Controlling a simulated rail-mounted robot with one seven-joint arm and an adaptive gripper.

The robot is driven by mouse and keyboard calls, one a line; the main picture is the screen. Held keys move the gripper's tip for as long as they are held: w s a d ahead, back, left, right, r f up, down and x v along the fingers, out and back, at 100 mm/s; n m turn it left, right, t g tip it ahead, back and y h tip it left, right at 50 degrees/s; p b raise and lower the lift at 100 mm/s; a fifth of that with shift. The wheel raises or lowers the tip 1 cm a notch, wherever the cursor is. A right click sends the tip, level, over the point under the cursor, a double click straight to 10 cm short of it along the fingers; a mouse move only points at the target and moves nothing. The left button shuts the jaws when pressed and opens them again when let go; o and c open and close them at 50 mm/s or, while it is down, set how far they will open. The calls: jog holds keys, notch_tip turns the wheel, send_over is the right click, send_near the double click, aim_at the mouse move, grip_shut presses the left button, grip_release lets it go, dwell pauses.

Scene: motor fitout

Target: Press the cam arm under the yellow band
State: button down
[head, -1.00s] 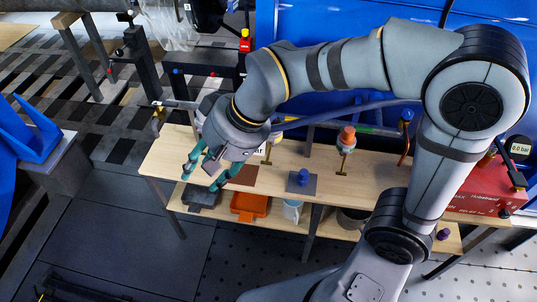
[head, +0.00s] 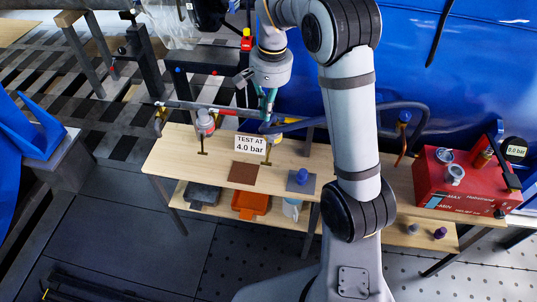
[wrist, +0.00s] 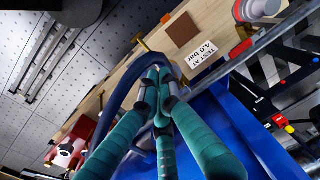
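My gripper (head: 266,112) hangs above the back of the bench, beside the TEST AT 4.0 bar sign, with its teal fingers pointing down. In the wrist view the fingertips (wrist: 161,80) come together with nothing visible between them. A dark blue hose (head: 372,107) reaches the spot by the fingertips; it also curves past them in the wrist view (wrist: 118,88). A small yellow piece (head: 288,121), perhaps the yellow band, lies along the hose line just right of the fingertips. I cannot make out the cam arm; the fingers may hide it. Contact cannot be told.
A grey pipe (head: 180,104) runs left at hose height. A red-banded fitting (head: 205,123) sits on a stand at left. The sign (head: 250,144) stands close below the gripper. A red pump box (head: 460,182) is at right; a blue sheeted surface (head: 470,60) lies behind.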

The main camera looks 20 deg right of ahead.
jog(key=s, duration=0.1)
jog(key=s+g, duration=0.1)
jog(key=s, duration=0.2)
jog(key=shift+r, duration=0.3)
jog(key=f, duration=0.4)
jog(key=f+p, duration=0.1)
jog(key=f, duration=0.4)
jog(key=s+f+p, duration=0.1)
jog(key=f, duration=0.4)
jog(key=shift+s+a, duration=0.1)
jog(key=shift+a, duration=0.2)
jog(key=shift+f, duration=0.1)
